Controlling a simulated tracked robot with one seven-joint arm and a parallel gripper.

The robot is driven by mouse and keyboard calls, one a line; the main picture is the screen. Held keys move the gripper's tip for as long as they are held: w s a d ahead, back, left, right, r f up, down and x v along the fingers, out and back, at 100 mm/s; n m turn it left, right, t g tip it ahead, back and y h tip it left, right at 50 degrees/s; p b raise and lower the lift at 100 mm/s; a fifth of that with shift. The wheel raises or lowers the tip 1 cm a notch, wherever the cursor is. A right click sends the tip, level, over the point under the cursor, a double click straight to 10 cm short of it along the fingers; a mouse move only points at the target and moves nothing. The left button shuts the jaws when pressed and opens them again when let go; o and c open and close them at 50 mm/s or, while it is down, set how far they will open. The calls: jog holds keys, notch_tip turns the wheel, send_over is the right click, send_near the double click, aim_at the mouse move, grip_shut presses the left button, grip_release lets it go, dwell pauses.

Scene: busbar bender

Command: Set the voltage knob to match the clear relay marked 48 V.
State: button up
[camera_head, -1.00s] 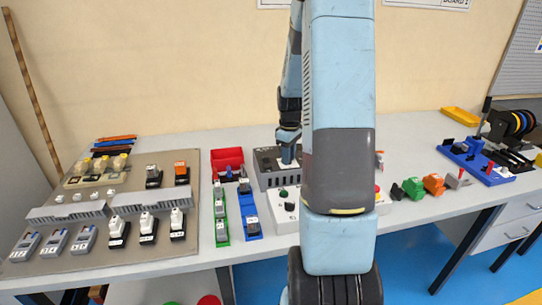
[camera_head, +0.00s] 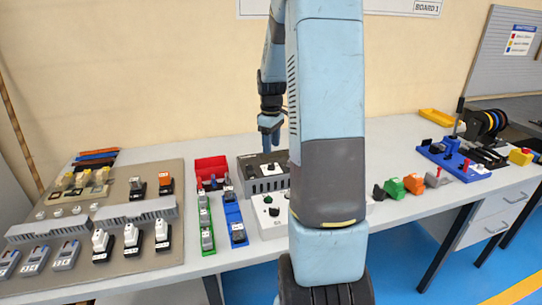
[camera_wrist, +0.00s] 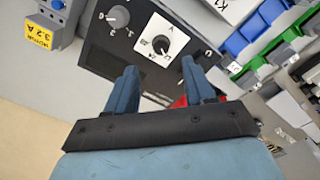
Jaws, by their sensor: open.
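My gripper (camera_head: 269,132) hangs above the back of the dark grey control unit (camera_head: 250,184), apart from it. In the wrist view its two blue fingers (camera_wrist: 159,82) are spread with nothing between them. Beyond them is a black knob on a white dial plate (camera_wrist: 160,41), which also shows in the head view (camera_head: 270,168). A second, grey knob (camera_wrist: 118,17) sits beside it on the dark panel. The dial markings are too small to read surely. Clear relays with yellowish insides (camera_head: 68,181) stand on the board at left; I cannot read a 48 V mark.
The brown board (camera_head: 120,262) carries several relays, meters and grey ducts. A red bin (camera_head: 211,165), green and blue rails (camera_head: 234,222) and a white box with a green button (camera_head: 268,222) crowd the unit. My arm hides part of the bench. Green and orange blocks (camera_head: 414,183) stand right.

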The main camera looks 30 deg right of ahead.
notch_tip(320, 180, up, 6)
jog(key=shift+r, duration=0.15)
dwell(0.4)
